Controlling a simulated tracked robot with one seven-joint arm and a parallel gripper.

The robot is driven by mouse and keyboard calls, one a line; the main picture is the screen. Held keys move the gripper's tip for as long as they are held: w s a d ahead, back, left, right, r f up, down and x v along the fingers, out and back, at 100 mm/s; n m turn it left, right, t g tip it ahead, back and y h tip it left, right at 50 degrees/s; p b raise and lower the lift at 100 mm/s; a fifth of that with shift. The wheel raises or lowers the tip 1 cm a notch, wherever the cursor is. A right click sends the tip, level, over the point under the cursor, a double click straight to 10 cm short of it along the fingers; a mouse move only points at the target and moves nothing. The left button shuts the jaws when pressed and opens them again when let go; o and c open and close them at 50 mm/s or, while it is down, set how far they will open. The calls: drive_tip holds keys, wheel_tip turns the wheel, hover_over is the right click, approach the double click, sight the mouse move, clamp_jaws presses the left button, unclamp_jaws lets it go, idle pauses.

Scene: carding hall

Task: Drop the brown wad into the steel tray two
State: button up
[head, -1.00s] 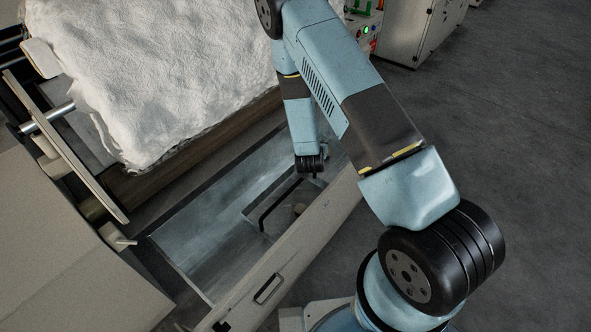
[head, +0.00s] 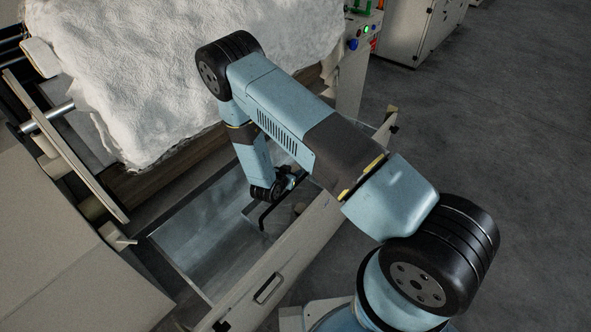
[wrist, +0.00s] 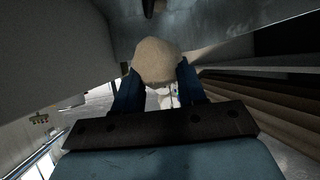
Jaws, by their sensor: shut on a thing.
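In the wrist view my gripper (wrist: 157,72) is shut on a light brown wad (wrist: 155,52), which sits between its two blue fingers. In the head view the end of my arm is low over a long open steel tray (head: 205,238); my fingers and the held wad are hard to make out there.
A big white fibre mass (head: 170,70) rises behind the tray. A pale front panel with a handle (head: 267,289) edges the tray. Beige machine covers (head: 60,240) stand at left. Grey floor (head: 500,150) is clear at right.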

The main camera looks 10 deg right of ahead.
drive_tip(key=shift+f, duration=1.95)
drive_tip(key=o, duration=1.1)
drive_tip(key=v, duration=1.3)
drive_tip(key=shift+s+a, duration=0.2)
drive_tip(key=shift+s, duration=0.1)
drive_tip(key=shift+d+r, duration=0.1)
